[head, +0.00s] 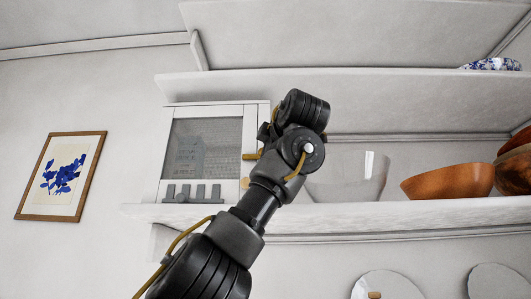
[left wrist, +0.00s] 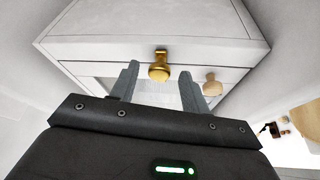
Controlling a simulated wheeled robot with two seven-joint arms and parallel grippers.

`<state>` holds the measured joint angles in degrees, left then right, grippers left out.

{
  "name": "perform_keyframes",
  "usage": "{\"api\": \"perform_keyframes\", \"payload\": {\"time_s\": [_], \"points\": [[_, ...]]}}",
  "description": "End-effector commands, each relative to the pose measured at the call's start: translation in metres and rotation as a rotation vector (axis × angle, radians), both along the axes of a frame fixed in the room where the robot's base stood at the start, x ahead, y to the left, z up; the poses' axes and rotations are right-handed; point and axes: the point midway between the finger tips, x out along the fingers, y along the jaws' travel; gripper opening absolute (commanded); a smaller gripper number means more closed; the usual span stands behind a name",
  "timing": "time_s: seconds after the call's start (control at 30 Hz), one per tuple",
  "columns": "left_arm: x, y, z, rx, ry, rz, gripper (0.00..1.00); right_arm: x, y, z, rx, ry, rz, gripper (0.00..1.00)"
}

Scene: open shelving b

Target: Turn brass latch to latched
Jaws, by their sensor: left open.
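A small white cabinet (head: 168,150) with a glazed door stands on the shelf. Its brass latch (head: 250,156) shows at the right edge of the door, lying roughly level, partly beside my arm. In the left wrist view the brass latch (left wrist: 159,71) has a rounded end and sits between the fingertips of my left gripper (left wrist: 159,77). The gripper is open, one finger on each side, with gaps to the latch; I cannot tell its exact depth. In the head view my left arm hides the fingers. My right gripper is not in view.
A round wooden knob (left wrist: 212,85) is on the cabinet close to the right finger. Another shelf board (head: 400,85) runs above the cabinet.

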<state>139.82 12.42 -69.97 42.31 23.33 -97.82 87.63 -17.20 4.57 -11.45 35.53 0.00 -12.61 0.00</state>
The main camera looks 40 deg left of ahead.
Motion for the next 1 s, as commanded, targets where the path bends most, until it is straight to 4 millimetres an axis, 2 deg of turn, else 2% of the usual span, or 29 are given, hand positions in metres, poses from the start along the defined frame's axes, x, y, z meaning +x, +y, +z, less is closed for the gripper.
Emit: {"api": "perform_keyframes", "payload": {"time_s": [0.2, 0.5, 0.63, 1.0], "points": [[-0.023, -0.038, -0.008, 0.003, -0.003, -0.002, 0.46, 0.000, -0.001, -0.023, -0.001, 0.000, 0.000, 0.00], [-0.046, -0.077, -0.010, 0.001, 0.000, 0.000, 0.46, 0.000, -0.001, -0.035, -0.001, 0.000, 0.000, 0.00], [-0.050, -0.083, -0.010, -0.001, -0.001, 0.000, 0.46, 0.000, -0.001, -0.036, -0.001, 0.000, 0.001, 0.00], [-0.050, -0.084, -0.010, 0.000, 0.000, 0.000, 0.46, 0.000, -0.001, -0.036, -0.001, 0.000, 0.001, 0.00]]}}
